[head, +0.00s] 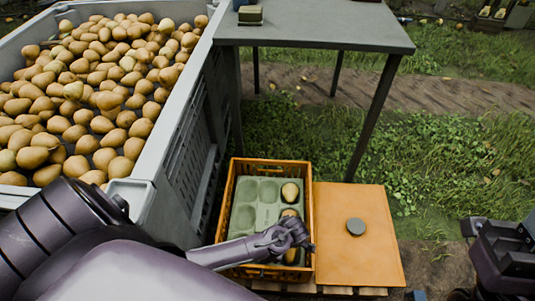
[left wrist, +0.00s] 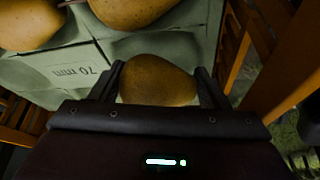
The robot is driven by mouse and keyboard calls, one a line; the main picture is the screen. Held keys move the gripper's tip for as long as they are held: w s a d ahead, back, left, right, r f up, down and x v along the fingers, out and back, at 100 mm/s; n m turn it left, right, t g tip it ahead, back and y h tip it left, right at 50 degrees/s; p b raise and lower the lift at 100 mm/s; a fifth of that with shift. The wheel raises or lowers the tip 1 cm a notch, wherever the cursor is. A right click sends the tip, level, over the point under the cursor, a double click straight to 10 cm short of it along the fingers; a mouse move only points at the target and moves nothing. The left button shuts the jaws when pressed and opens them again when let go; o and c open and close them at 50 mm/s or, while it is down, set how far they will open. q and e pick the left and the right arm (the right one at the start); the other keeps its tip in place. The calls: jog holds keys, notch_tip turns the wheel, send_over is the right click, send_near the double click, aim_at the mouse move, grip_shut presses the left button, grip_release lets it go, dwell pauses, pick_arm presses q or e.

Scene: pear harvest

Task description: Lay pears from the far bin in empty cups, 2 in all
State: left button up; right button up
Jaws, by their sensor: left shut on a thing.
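The far bin (head: 152,165) is a large grey crate heaped with yellow-brown pears (head: 95,80) at the left. An orange crate (head: 233,168) at the bottom centre holds a grey-green cup tray (head: 244,215). Pears lie in its right column, and the left-hand cups in view look empty. My left gripper (head: 292,238) is over the tray's near right part. In the left wrist view, it is shut on a pear (left wrist: 158,80) low over the tray; whether the pear touches a cup is unclear. Two other pears (left wrist: 130,10) show there. My right gripper (head: 505,250) is at the right edge, its jaws unclear.
An orange lid or board (head: 350,250) with a grey round knob (head: 356,227) lies right of the crate. A grey table (head: 320,28) stands behind, with a small green box (head: 250,15) on it. Grass (head: 440,150) lies to the right.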

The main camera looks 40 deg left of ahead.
pick_arm(q)
jog(key=shift+f+b, duration=0.3)
jog(key=shift+f, duration=0.15)
dwell(0.3)
